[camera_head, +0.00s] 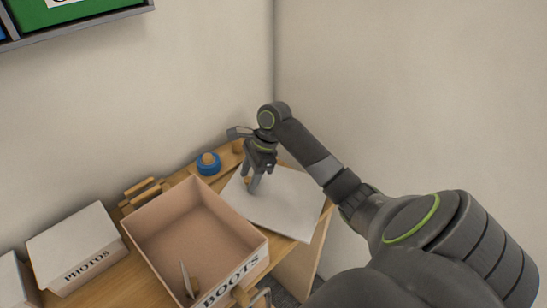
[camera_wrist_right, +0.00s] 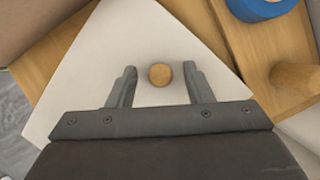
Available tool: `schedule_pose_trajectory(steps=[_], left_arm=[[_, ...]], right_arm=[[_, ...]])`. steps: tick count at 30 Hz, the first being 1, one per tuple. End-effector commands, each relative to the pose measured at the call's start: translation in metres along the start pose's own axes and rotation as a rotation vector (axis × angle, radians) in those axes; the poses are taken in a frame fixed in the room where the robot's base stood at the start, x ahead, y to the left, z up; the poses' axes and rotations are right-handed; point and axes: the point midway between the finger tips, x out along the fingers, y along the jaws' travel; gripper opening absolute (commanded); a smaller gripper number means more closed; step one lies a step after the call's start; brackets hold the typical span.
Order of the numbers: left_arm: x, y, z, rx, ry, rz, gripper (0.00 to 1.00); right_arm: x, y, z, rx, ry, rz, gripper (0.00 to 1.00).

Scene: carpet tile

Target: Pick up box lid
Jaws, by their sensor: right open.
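The box lid (camera_head: 285,208) is a flat white panel lying on the wooden table, right of the open box marked BOOTS (camera_head: 255,262). In the right wrist view the lid (camera_wrist_right: 150,35) has a round wooden knob (camera_wrist_right: 160,75) on top. My right gripper (camera_head: 254,186) points down over the lid and is open. In the right wrist view its two fingers (camera_wrist_right: 160,70) appear on either side of the knob, with a gap on each side. I cannot tell how far down the fingertips reach. My left gripper is not in view.
A closed white box marked PHOTOS (camera_head: 80,250) stands at the left. A blue ring (camera_head: 208,164) sits on a wooden board (camera_wrist_right: 285,55) behind the lid. Walls close off the back and right. A shelf with a green box (camera_head: 75,12) hangs upper left.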

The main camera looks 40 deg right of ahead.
Motion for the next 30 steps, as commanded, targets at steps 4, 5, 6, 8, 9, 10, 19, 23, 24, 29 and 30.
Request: schedule_pose_trajectory(steps=[4, 5, 6, 8, 9, 10, 19, 23, 24, 29, 30], left_arm=[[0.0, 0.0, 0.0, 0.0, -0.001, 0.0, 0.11], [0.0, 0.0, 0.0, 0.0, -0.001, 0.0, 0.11], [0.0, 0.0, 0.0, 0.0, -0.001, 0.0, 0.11], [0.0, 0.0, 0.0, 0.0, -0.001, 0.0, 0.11], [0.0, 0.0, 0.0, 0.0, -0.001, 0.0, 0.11], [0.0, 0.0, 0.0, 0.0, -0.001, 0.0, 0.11], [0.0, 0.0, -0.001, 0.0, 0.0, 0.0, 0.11], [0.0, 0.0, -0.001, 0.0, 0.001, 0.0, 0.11], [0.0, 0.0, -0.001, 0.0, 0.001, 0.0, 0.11], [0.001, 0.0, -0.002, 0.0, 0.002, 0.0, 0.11], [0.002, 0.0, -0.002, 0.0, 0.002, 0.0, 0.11]], right_arm=[[0.0, 0.0, 0.0, 0.0, 0.0, -0.001, 0.46], [0.0, 0.0, 0.0, 0.0, 0.0, -0.001, 0.46], [0.0, 0.0, 0.0, 0.0, 0.0, -0.001, 0.44], [0.0, 0.0, 0.0, 0.0, 0.0, -0.001, 0.36], [0.0, 0.0, 0.0, 0.0, 0.0, -0.001, 0.31], [0.0, 0.0, 0.0, 0.0, 0.0, -0.001, 0.27], [0.0, 0.0, 0.0, 0.0, -0.001, -0.001, 0.0], [-0.001, 0.0, 0.001, -0.001, -0.001, -0.001, 0.0], [-0.002, -0.001, 0.001, -0.001, -0.001, -0.002, 0.0], [-0.02, -0.002, 0.009, -0.004, -0.001, -0.006, 0.0], [-0.027, -0.002, 0.011, -0.003, 0.0, -0.005, 0.0]])
